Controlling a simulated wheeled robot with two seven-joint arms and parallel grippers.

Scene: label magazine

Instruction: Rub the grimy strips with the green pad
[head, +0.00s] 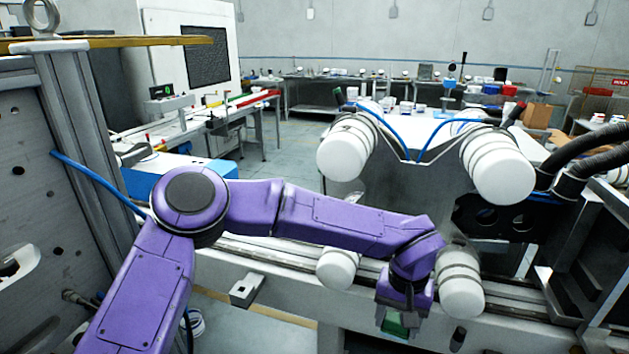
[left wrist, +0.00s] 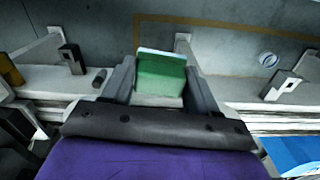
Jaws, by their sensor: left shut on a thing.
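My left gripper (head: 402,308) hangs from the purple arm, in front of the machine's long rail and beside a white roller. It is shut on the green pad (head: 395,325), which shows below it in the head view. In the left wrist view the pad (left wrist: 160,76) is a green block with a pale edge, held between the two dark fingers of the gripper (left wrist: 160,92). I cannot clearly pick out any grimy strips. The pad's contact with any surface cannot be told. My right gripper is not in view.
White rollers (head: 348,148) stand above and around the pale rail (head: 300,262). A lower roller (head: 461,285) is close to the gripper's right. A small metal block (head: 246,289) juts from the rail's front. A grey upright plate (head: 40,190) stands at left. Benches fill the background.

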